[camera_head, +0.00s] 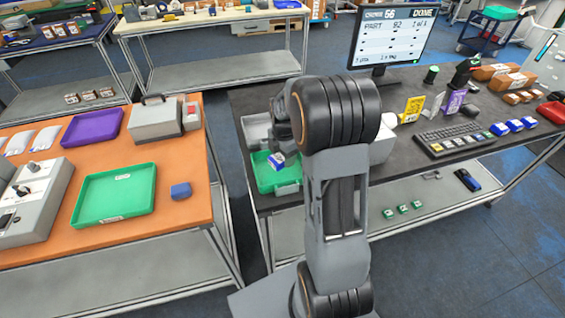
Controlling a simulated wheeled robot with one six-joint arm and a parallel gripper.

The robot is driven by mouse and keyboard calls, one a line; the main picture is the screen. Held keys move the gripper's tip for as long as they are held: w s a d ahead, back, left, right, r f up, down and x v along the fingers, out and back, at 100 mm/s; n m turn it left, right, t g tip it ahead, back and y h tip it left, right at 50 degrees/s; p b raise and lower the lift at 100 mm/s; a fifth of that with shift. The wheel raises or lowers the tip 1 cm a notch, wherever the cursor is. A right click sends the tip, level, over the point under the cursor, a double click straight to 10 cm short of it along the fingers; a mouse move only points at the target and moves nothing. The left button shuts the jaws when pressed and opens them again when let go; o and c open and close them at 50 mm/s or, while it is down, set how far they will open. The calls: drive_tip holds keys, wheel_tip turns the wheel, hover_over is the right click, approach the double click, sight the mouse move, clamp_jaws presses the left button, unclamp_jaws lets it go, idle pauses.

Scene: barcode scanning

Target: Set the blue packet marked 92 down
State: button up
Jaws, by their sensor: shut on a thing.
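A small blue packet with a white face (277,161) is at the end of my arm, over the green tray (286,189) on the dark table. My gripper (281,151) is shut on the packet. The packet's number is too small to read. My arm hides part of the gripper and the table behind it. I cannot tell whether the packet touches the tray. The monitor (390,40) shows "PART 92".
A grey bin (256,128) stands behind the green tray. Right of my arm are a keyboard (453,139), yellow and purple code cards (413,108), and several blue packets (514,126). The orange table (180,225) at left holds a larger green tray (114,195) and a blue block (181,191).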

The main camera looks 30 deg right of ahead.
sight(283, 164)
drive_tip(key=shift+f, duration=2)
drive_tip(key=shift+f, duration=0.1)
drive_tip(key=o, duration=1.1)
